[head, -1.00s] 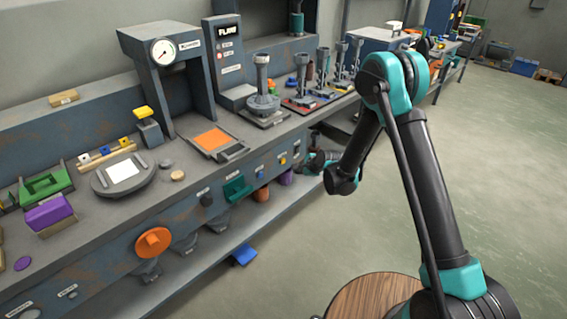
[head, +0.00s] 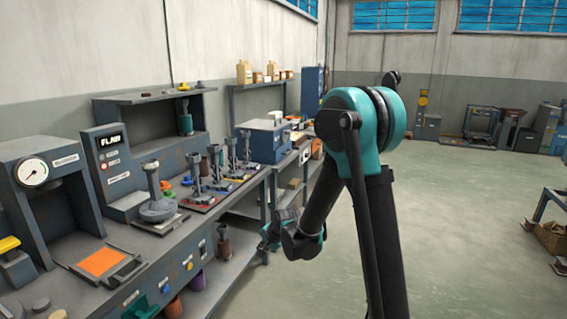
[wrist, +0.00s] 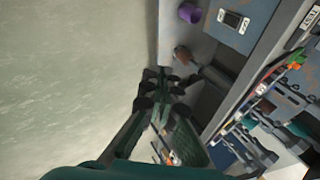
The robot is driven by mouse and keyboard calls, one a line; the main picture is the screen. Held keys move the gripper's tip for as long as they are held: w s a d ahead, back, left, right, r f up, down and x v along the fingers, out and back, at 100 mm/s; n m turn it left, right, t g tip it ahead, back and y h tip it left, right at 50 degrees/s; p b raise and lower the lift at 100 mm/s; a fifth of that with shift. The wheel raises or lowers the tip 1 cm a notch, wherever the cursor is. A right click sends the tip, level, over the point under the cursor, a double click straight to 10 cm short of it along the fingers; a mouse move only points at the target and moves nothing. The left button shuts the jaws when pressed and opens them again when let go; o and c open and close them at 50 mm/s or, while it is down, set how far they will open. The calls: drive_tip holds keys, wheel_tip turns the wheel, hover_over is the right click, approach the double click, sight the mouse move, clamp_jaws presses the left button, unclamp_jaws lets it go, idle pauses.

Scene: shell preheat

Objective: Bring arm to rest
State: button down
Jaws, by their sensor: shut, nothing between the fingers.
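My gripper (head: 268,240) hangs at the end of my folded arm, at the front edge of the workbench (head: 150,262) in the head view. In the wrist view my gripper (wrist: 160,82) has its fingertips drawn together with nothing held between them. The fingers look dark and partly overlap the lower bench structure behind them. My forearm slopes down from the raised elbow. In the head view the gripper is small and partly hidden by my wrist.
A purple cup (wrist: 190,13) and a brown cup (wrist: 182,55) show beside the bench in the wrist view. On the bench stand a gauge press (head: 34,172), an orange-topped plate (head: 101,262) and a grey stand (head: 157,205). Open floor (head: 470,240) lies to the right.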

drive_tip(key=s+d+r+n+h, duration=0.1)
drive_tip(key=s+d+r+n, duration=0.1)
drive_tip(key=s+d, duration=0.45)
drive_tip(key=s+d+r+n+h, duration=0.1)
drive_tip(key=s+d+r, duration=0.2)
drive_tip(key=d, duration=0.6)
drive_tip(key=s+d+f+n+h, duration=0.1)
drive_tip(key=s+d+n, duration=0.1)
drive_tip(key=s+d, duration=0.4)
drive_tip(key=s+d+n+g+h, duration=0.1)
drive_tip(key=s+d, duration=0.4)
drive_tip(key=s, duration=0.5)
drive_tip(key=shift+d+f+n+h, duration=0.3)
drive_tip(key=shift+d+f+n, duration=0.1)
drive_tip(key=shift+n, duration=0.4)
drive_tip(key=shift+a, duration=0.1)
